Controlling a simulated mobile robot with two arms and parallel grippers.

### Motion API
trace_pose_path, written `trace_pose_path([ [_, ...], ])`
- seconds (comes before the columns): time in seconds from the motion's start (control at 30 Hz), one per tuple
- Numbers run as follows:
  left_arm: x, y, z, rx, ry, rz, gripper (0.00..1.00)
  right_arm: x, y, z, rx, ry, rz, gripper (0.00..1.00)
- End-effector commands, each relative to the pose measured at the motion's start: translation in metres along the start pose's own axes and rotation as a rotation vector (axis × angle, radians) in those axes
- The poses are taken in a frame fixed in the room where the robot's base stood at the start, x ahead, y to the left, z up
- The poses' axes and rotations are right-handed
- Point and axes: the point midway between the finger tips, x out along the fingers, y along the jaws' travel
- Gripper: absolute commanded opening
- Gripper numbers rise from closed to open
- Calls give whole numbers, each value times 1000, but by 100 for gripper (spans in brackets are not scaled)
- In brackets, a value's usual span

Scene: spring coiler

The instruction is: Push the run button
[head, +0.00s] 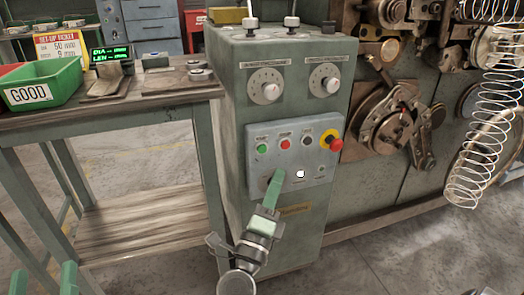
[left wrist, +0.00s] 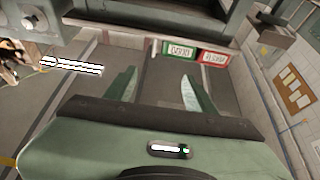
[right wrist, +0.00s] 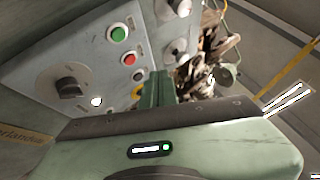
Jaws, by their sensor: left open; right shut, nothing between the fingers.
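The grey button panel (head: 250,172) is on the front of the green machine cabinet. It carries a green button (head: 262,148), a red button (head: 285,144), a dark button (head: 306,141), a red emergency stop on yellow (head: 335,144) and a white light (head: 300,174). Labels are too small to read. The green button also shows in the right wrist view (right wrist: 118,33). My right gripper (head: 278,173) is shut and empty, in front of the panel below the green button; contact cannot be told. It hides part of the lower panel. My left gripper (head: 44,280) is open, low at left.
A workbench (head: 150,108) stands left of the cabinet, with a green GOOD bin (head: 45,85) and small metal parts. Two dials (head: 268,86) sit above the panel. Coiler mechanisms (head: 395,125) and a hanging wire spring (head: 480,130) are at right.

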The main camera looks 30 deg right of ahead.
Motion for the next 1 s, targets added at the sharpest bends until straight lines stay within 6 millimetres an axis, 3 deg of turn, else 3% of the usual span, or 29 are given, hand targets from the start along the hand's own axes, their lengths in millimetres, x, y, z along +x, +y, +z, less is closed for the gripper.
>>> trace_pose_path([
  [0.47, -13, 7, -63, -16, 353, 15, 55, 37, 28, 27, 2, 0, -2, 0],
  [0.7, -15, 8, -70, -17, 387, 16, 55, 53, 38, 38, 0, 0, -1, 0],
  [1.0, -16, 8, -72, -18, 398, 17, 55, 56, 40, 41, 1, 0, 0, 0],
])
